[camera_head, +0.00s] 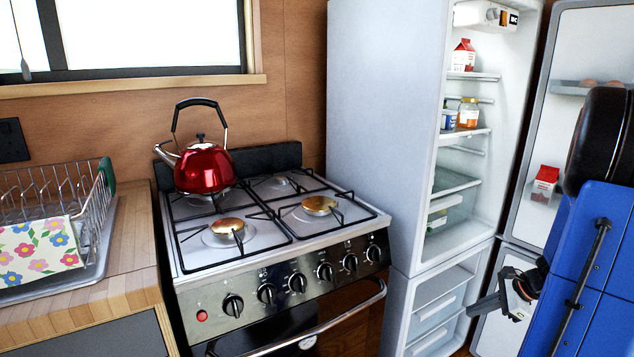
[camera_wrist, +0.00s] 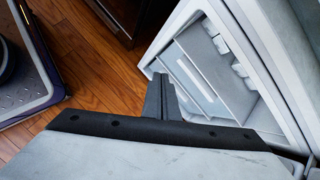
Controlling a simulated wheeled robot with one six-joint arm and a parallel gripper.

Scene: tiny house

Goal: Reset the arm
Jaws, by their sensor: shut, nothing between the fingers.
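My gripper (camera_head: 478,308) is at the lower right of the head view, in front of the open fridge (camera_head: 380,130) and its lower drawers. Its fingers are shut and hold nothing. My blue arm fills the right edge and hides part of the fridge door (camera_head: 575,55). In the wrist view the dark closed fingers (camera_wrist: 159,95) point toward the fridge's lower drawer compartment (camera_wrist: 195,75), with a gap I cannot judge.
A stove (camera_head: 280,290) with a red kettle (camera_head: 204,168) stands left of the fridge. A dish rack (camera_head: 95,240) sits on the wooden counter (camera_head: 125,275). The fridge door stands open on the right. Bare wood floor (camera_wrist: 85,60) shows in the wrist view.

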